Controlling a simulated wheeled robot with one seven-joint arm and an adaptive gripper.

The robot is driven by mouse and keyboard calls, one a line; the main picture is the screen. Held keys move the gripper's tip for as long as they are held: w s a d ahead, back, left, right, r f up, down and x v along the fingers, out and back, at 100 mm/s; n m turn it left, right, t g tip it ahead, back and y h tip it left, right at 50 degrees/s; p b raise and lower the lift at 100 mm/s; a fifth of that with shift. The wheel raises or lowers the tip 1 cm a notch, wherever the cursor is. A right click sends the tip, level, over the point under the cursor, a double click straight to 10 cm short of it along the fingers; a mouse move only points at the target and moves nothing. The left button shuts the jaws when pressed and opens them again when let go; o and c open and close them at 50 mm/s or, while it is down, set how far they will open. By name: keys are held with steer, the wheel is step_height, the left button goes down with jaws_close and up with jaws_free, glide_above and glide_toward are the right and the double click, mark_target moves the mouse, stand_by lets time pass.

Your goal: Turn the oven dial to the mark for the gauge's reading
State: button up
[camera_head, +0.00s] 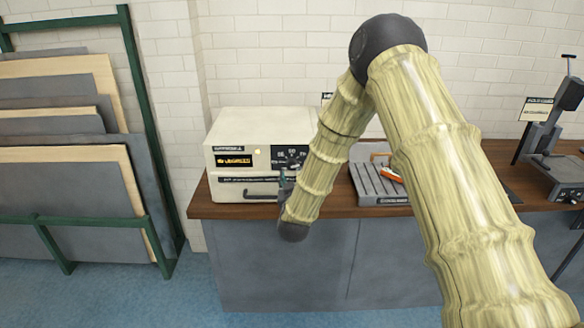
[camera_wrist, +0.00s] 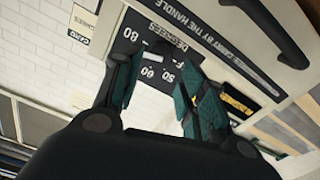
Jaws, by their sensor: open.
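The oven (camera_head: 230,130) is a cream box on the wooden counter, with a dark dial panel (camera_head: 291,153) at the right of its front. The panel also shows in the wrist view (camera_wrist: 137,30), upside down, with white numbers including 80 and 60 and the word DEGREES.
A handle (camera_head: 262,192) runs along the oven's lower front. A grey slotted tray (camera_head: 376,190) with an orange-handled tool stands right of the oven. A small press (camera_head: 560,130) is at the far right. A green rack of boards (camera_head: 60,200) stands left.

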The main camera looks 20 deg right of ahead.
mark_target(292, 167)
steer(key=p+x, duration=0.1)
steer(key=x, duration=0.5)
steer(key=shift+w+d+f, duration=0.1)
steer(key=shift+w, duration=0.2)
